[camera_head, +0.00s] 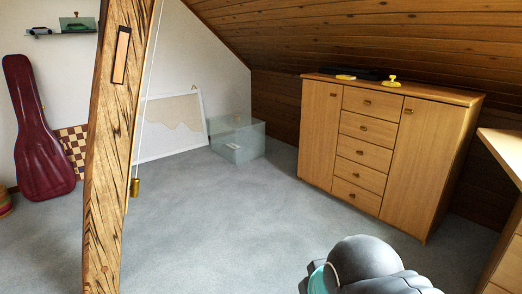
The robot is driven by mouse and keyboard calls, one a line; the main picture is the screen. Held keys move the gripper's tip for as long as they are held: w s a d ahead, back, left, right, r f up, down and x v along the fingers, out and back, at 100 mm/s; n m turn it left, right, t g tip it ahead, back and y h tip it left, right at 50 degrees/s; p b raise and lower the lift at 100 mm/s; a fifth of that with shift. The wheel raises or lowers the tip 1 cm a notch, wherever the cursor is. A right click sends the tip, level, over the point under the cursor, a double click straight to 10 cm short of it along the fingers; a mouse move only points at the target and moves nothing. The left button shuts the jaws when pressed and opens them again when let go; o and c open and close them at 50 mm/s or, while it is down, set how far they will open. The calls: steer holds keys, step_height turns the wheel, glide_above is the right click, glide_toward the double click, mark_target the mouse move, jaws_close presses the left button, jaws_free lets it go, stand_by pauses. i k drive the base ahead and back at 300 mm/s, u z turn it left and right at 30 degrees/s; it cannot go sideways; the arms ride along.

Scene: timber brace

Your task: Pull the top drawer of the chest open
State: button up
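A light wooden chest (409,167) stands against the dark timber wall on the right. It has a centre column of several drawers between two doors. Its top drawer (385,107) looks flush with the drawers below, with a small dark knob (368,102) on its front. Part of my dark arm, with a teal ring, shows at the bottom edge, well short of the chest. My gripper's fingers are not visible.
A timber brace (110,150) rises through the left foreground, with a cord and brass weight (135,187) beside it. Another wooden piece with drawers (508,262) stands at the right edge. A glass box (237,140) sits by the wall. Grey carpet (240,210) before the chest is clear.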

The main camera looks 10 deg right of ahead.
mark_target(386, 105)
steer(key=z, duration=0.55)
steer(key=i, duration=0.95)
steer(key=z, duration=0.9)
steer(key=i, duration=1.45)
steer(key=u, duration=0.6)
